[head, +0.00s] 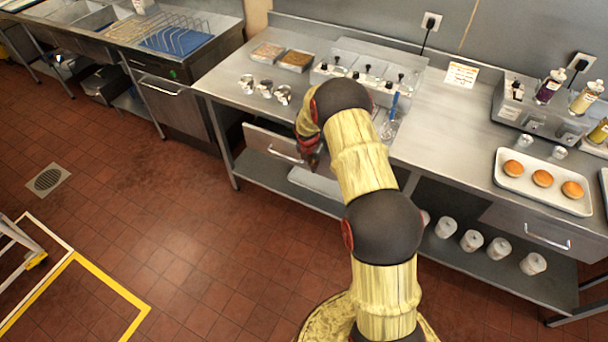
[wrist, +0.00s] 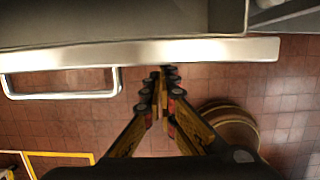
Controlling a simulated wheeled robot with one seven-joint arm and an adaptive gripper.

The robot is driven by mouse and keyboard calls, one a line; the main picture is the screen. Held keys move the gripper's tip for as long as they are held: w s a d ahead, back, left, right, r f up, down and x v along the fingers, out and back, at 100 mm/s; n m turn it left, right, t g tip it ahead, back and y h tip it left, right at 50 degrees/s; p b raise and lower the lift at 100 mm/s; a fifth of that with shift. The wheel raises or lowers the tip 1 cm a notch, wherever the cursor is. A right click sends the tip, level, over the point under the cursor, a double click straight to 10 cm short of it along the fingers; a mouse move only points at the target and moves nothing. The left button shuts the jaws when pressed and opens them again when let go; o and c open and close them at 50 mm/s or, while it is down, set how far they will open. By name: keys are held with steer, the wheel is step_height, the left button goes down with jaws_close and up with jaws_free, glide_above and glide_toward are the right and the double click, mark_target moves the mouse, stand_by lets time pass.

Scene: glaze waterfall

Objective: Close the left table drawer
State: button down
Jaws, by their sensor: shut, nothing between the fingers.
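The left table drawer (head: 262,140) is under the steel worktop in the head view, partly hidden by my arm. In the wrist view its front panel (wrist: 215,50) runs across the picture, with the open drawer interior (wrist: 110,22) behind it, so the drawer stands open. Its bar handle (wrist: 62,96) is on the left of the panel. My gripper (wrist: 166,72) is shut and empty, its fingertips at the panel's front edge, right of the handle. I cannot tell whether they touch. In the head view my gripper (head: 311,155) is largely hidden by the arm.
The worktop (head: 450,130) holds pans, a bun tray (head: 510,182) and sauce bottles (head: 549,87). Several white containers (head: 498,247) stand on the lower shelf. A right drawer (head: 520,228) is under the worktop.

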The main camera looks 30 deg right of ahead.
steer(key=w+d, duration=0.2)
steer(key=d, duration=0.1)
steer(key=w+d, duration=0.1)
steer(key=d, duration=0.1)
steer(key=shift+w+d+p, duration=0.1)
steer(key=shift+w+p, duration=0.2)
steer(key=shift+w, duration=0.1)
steer(key=shift+w+d, duration=0.55)
steer(key=shift+d, duration=0.15)
steer(key=shift+r, duration=0.1)
